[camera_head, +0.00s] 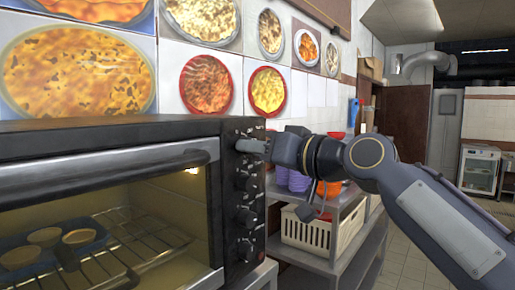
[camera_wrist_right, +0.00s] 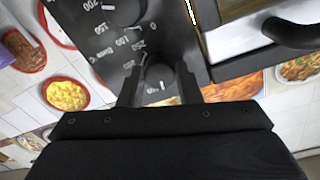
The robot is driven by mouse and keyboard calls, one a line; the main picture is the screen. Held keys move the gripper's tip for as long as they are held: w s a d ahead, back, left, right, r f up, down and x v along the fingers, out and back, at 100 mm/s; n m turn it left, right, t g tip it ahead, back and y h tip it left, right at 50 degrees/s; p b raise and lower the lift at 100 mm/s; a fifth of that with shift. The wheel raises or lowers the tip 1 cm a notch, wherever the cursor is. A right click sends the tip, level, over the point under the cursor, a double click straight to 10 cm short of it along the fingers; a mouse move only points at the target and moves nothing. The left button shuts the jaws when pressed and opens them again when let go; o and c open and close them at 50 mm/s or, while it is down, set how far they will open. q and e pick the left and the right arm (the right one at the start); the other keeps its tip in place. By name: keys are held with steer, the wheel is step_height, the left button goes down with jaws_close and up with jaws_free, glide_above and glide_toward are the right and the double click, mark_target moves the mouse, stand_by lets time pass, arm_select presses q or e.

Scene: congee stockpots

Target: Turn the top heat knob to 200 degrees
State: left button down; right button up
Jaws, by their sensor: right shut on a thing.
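The black oven's control panel (camera_head: 243,190) carries a column of dark knobs. My right gripper (camera_head: 256,145) reaches in from the right and is shut on the top heat knob, which its fingers mostly hide in the head view. In the right wrist view, the top heat knob (camera_wrist_right: 160,76) sits between the two fingers, with a short white mark near its lower edge. White numbers, including 250, 200, 150 and 100, are printed on the panel; the knob's exact setting is hard to read. My left gripper is not in view.
The oven's glass door (camera_head: 110,225) with its handle is left of the panel. A second knob (camera_head: 246,181) is just below the gripper. A metal shelf with a cream basket (camera_head: 308,233) and stacked bowls stands behind my right arm. The floor at right is clear.

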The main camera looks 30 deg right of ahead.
steer(key=shift+r+m+g+y+p, duration=0.15)
steer(key=shift+m+p, duration=1.35)
steer(key=shift+m, duration=2)
steer(key=shift+r+m+g+y+p, duration=0.1)
steer(key=shift+m+g+y+p, duration=0.15)
steer(key=shift+m+p, duration=2.25)
steer(key=shift+r+m+g+y+p, duration=0.15)
steer(key=shift+m+p, duration=0.35)
steer(key=shift+m, duration=4)
steer(key=shift+f, duration=0.15)
steer(key=o, duration=1)
steer(key=b+v, duration=0.1)
steer(key=v, duration=0.6)
steer(key=shift+s+d, duration=0.25)
steer(key=shift+s, duration=0.1)
